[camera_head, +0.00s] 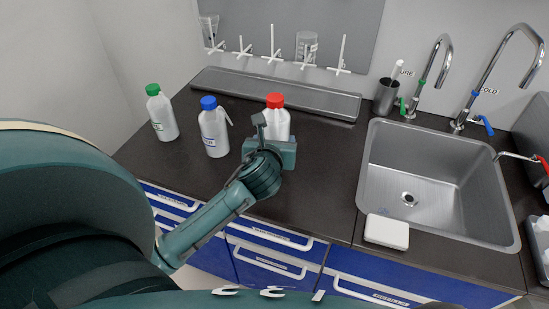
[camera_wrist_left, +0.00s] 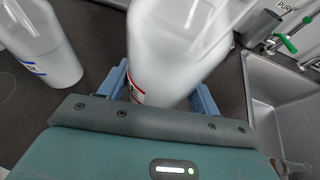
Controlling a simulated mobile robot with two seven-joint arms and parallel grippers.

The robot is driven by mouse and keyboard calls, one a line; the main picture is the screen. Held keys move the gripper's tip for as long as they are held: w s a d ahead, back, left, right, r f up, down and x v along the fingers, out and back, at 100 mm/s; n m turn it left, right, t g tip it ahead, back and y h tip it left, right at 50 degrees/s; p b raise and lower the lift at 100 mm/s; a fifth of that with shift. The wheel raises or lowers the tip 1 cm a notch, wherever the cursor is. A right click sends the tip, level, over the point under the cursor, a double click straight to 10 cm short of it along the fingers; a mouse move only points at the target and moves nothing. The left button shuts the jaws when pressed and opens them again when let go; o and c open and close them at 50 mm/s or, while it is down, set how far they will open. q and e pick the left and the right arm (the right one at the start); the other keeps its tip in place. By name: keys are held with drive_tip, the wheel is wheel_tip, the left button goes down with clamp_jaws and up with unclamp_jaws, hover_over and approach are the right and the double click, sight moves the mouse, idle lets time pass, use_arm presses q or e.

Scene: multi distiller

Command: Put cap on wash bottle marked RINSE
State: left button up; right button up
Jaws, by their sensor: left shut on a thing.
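A white bottle (camera_head: 278,123) with a red cap (camera_head: 275,100) stands towards the back of the counter. My left gripper (camera_head: 271,147) is shut on this bottle low on its body, from the front. In the left wrist view, the white bottle (camera_wrist_left: 185,45) sits between the two blue fingers, with part of a red-edged label showing. A white bottle (camera_head: 214,138) with a blue cap (camera_head: 208,102) stands to the left, with a spout at its right. A green-capped bottle (camera_head: 161,118) stands farther left. I cannot read RINSE on any label. My right gripper is not in view.
A grey ledge (camera_head: 300,97) runs along the wall behind the bottles, below white pegs and glassware. A steel sink (camera_head: 430,180) with taps lies to the right. A white block (camera_head: 386,231) lies at its front-left edge. The counter between bottles and sink is clear.

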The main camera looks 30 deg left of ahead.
use_arm(q)
wheel_tip(320, 180, down, 4)
drive_tip(key=shift+b, duration=0.35)
drive_tip(key=shift+f, duration=0.35)
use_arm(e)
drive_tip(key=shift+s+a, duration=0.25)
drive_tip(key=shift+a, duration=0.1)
use_arm(q)
drive_tip(key=shift+f, duration=0.2)
drive_tip(key=o, duration=0.8)
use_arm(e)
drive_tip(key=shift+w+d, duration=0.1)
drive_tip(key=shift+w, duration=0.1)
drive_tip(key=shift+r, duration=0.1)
